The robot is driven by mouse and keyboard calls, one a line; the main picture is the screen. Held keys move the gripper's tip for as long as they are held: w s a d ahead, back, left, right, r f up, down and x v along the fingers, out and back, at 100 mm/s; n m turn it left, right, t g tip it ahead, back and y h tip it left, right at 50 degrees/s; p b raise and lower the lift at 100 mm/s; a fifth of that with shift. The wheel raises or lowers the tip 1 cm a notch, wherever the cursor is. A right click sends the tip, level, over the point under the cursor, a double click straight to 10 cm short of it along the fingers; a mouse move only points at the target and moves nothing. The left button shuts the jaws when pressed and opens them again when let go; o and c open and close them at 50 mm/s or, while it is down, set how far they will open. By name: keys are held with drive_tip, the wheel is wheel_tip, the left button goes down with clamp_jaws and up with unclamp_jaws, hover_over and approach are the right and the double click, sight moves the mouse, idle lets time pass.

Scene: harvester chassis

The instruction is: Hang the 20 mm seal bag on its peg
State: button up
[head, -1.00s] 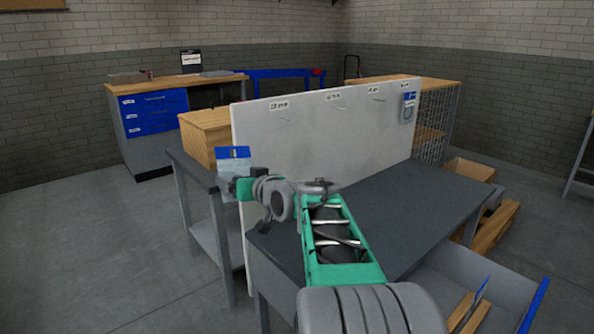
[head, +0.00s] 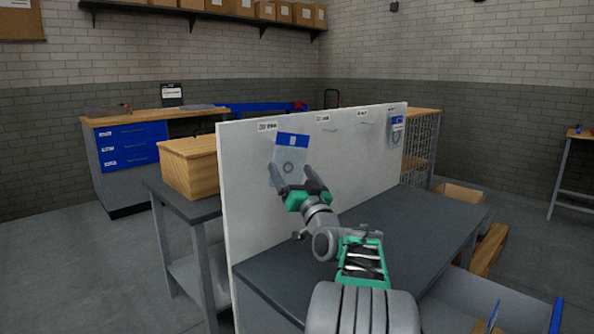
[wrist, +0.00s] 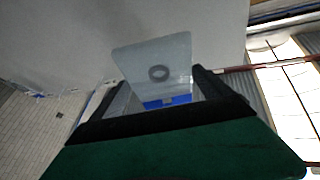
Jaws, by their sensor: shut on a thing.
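The seal bag (head: 291,153) is clear with a blue header and a dark ring inside. My gripper (head: 290,172) is shut on it, fingers at its sides, and holds it upright in front of the white pegboard (head: 350,165). The bag is below the leftmost label (head: 267,126), whose print is too small to read surely. The bag hides the peg there, and I cannot tell if it touches the board. In the wrist view the bag (wrist: 150,60) shows between the dark fingers, its ring visible.
Bare pegs show under the middle labels (head: 323,118). Another blue-topped bag (head: 397,128) hangs at the board's right end. A grey table (head: 420,215) stands in front of the board. A wooden box (head: 188,160) stands behind it at left.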

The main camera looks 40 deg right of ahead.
drive_tip(key=w+f+p, duration=0.1)
drive_tip(key=w+p, duration=0.1)
drive_tip(key=w, duration=0.5)
drive_tip(key=shift+w+a+f+p, duration=0.15)
drive_tip(key=shift+w+f+p, duration=0.1)
drive_tip(key=shift+p, duration=0.15)
idle(0.7)
drive_tip(key=o, duration=1.2)
